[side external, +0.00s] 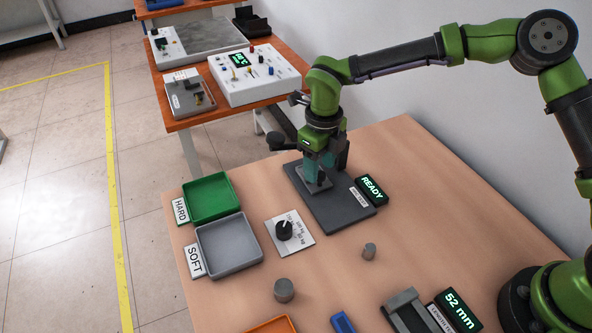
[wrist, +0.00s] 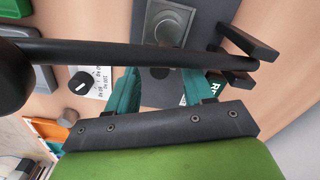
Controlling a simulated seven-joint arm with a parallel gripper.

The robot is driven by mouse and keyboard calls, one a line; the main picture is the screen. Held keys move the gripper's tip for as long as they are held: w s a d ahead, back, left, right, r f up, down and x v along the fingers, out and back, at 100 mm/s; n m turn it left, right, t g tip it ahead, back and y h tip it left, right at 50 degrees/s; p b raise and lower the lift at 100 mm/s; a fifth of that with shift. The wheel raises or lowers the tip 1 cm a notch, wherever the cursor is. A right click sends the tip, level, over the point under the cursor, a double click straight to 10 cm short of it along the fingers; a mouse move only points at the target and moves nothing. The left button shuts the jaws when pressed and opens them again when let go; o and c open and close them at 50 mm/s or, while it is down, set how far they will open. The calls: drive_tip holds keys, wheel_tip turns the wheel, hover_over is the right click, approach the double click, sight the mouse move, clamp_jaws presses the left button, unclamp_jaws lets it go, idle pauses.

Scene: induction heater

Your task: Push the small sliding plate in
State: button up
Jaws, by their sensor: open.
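A dark grey base block (side external: 335,208) lies on the wooden table, with a READY display (side external: 372,188) at its right end. A small lighter grey plate (side external: 317,183) sits on the block beneath my gripper. In the wrist view this square plate (wrist: 168,24) shows a round raised part, near the top of the picture. My gripper (side external: 317,172) is low over the block, close to the plate; I cannot tell if they touch. A black bar crosses this view and hides part of the block.
A green HARD tray (side external: 208,198), a grey SOFT tray (side external: 228,245) and a dial (side external: 284,230) lie left of the block. Two grey cylinders (side external: 284,290) (side external: 369,251) stand in front, near a 52 mm length gauge (side external: 457,311). The table right of the block is clear.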

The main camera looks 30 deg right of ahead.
wheel_tip(320, 180, up, 2)
drive_tip(key=shift+w+r, duration=0.1)
drive_tip(key=shift+r, duration=0.05)
drive_tip(key=s+d, duration=0.3)
drive_tip(key=s, duration=0.4)
drive_tip(key=s+d+r, duration=0.1)
drive_tip(key=s+d, duration=0.3)
drive_tip(key=s, duration=0.3)
drive_tip(key=shift+s+r, duration=0.2)
drive_tip(key=shift+s, duration=0.1)
drive_tip(key=s+d+m+h, duration=0.15)
drive_tip(key=d+m, duration=0.25)
drive_tip(key=m, duration=0.9)
drive_tip(key=s+d+m+y, duration=0.15)
drive_tip(key=d+m, duration=0.25)
drive_tip(key=m, duration=0.9)
drive_tip(key=s+d+r+m+t+y, duration=0.1)
drive_tip(key=s+r+m+t, duration=0.1)
drive_tip(key=r+m, duration=0.5)
drive_tip(key=s+d+r+m+t+y, duration=0.1)
drive_tip(key=s+d+r+m+t, duration=0.1)
drive_tip(key=r+m+t, duration=0.3)
drive_tip(key=shift+r+m, duration=1.7)
drive_tip(key=shift+m, duration=1.6)
